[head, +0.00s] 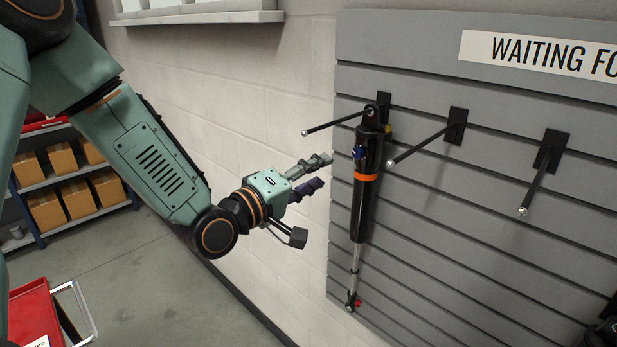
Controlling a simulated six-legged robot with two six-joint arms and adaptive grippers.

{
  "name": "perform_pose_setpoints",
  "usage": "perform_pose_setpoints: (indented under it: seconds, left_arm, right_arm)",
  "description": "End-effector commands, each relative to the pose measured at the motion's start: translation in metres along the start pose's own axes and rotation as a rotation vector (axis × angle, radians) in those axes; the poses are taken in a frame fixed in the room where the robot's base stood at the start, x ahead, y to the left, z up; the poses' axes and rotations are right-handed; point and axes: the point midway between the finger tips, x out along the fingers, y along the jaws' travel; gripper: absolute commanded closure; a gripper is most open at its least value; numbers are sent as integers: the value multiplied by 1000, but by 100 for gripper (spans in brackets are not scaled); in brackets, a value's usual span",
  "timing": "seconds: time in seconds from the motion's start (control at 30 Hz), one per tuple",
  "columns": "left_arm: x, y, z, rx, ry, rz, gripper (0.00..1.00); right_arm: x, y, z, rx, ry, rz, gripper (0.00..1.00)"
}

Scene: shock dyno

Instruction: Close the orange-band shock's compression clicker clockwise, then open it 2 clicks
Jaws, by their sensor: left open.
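The orange-band shock (366,200) hangs by its top eye from a peg on the grey slatwall. It has a black body, an orange band (366,177), a silver shaft and a red part at its lower end. A small blue part (358,154) shows on its upper left side and a yellow part on its upper right. I cannot tell which of these is the compression clicker. My left gripper (325,172) is open and empty, just left of the shock's upper body, with its fingers pointing at it and apparently a small gap between. My right gripper is not in view.
Two more pegs (428,143) (537,182) stick out from the slatwall (450,240) to the right, both empty. A sign (540,54) starting "WAITING FO" is above. A red cart (35,312), a shelf of boxes (60,190) and open floor are at left.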

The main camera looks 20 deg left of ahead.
Motion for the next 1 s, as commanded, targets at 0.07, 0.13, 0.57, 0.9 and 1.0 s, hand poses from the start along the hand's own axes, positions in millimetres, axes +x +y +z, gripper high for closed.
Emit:
perform_pose_setpoints:
  seconds: [0.07, 0.13, 0.57, 0.9, 1.0]
  left_arm:
    - [-7, 0, 0, -4, 2, 0, 55]
    - [-11, 0, 0, -4, 2, 2, 55]
    - [-16, 1, 1, -1, -2, 3, 55]
    - [-16, -1, 2, 47, -6, -4, 55]
    - [-18, -16, 3, 157, -8, -75, 55]
  right_arm:
    - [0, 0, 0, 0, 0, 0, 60]
    - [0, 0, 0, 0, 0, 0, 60]
    - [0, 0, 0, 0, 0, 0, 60]
    - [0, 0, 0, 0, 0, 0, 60]
    - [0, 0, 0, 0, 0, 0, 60]
